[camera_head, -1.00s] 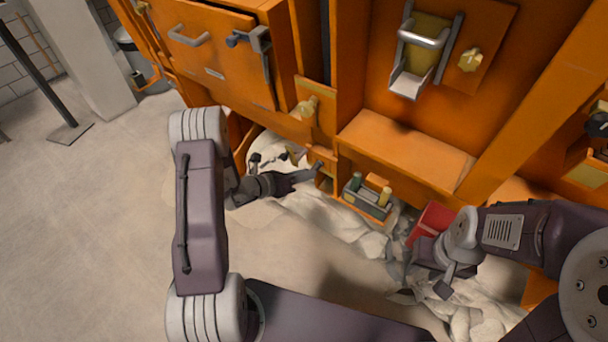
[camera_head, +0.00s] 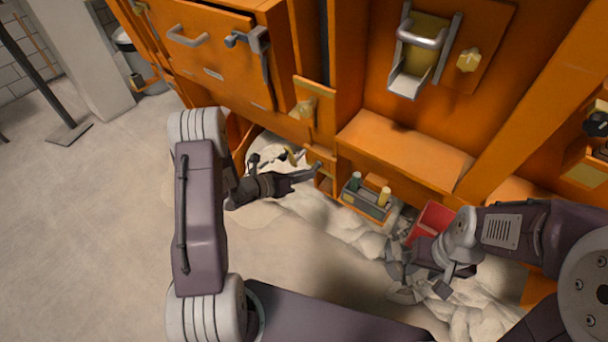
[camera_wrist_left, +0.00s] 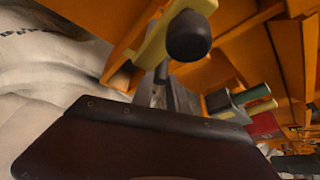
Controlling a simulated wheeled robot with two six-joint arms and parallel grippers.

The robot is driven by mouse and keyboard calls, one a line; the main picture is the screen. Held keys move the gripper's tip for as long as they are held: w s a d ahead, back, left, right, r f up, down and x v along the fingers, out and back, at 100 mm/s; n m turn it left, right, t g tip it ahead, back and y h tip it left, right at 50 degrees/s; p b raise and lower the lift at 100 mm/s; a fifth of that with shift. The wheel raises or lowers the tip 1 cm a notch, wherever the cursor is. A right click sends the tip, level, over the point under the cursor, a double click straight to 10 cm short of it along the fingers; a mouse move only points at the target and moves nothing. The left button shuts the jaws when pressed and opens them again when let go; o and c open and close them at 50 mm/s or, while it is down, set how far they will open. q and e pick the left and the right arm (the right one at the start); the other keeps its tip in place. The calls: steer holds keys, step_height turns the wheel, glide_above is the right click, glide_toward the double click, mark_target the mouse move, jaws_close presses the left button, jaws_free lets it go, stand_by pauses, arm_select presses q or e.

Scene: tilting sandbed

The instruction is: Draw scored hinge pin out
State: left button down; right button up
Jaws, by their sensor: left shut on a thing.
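My left gripper (camera_head: 301,177) reaches in from the left, low in front of the orange cabinet, beside a small yellow-faced bracket. In the left wrist view its grey fingers (camera_wrist_left: 163,90) are shut close under a round dark knob (camera_wrist_left: 188,36), which overlaps a yellow piece (camera_wrist_left: 152,40). I take the gripped thing to be the hinge pin; its shaft and any score mark are mostly hidden. My right gripper (camera_head: 403,272) hangs low over the sand at the right, left of my right wrist; its jaws are too unclear to tell.
A grey holder (camera_head: 366,204) with green and yellow cylinders stands right of the left gripper. A red box (camera_head: 432,220) is near my right wrist. Pale sand (camera_head: 320,222) lies beneath. The orange cabinet (camera_head: 400,150) blocks the back; open floor (camera_head: 90,220) lies left.

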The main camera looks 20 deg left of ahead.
stand_by(0.6)
arm_select(q)
steer(key=shift+s+a+f, duration=0.15)
steer(key=shift+s+a, duration=0.1)
steer(key=shift+s, duration=0.45)
steer(key=shift+s+a+f, duration=0.1)
steer(key=shift+s+a, duration=0.15)
steer(key=shift+s, duration=0.4)
steer(key=shift+s+a+f, duration=0.15)
steer(key=shift+s+a, duration=0.1)
steer(key=shift+s, duration=0.45)
steer(key=shift+s+a+f, duration=0.1)
steer(key=shift+s+a, duration=0.15)
steer(key=shift+s, duration=0.6)
steer(key=shift+s+a+f, duration=0.15)
steer(key=shift+s+a, duration=0.15)
steer(key=shift+s, duration=0.35)
steer(key=shift+s+a+f, duration=0.1)
steer(key=shift+s+a, duration=0.15)
steer(key=shift+s, duration=0.35)
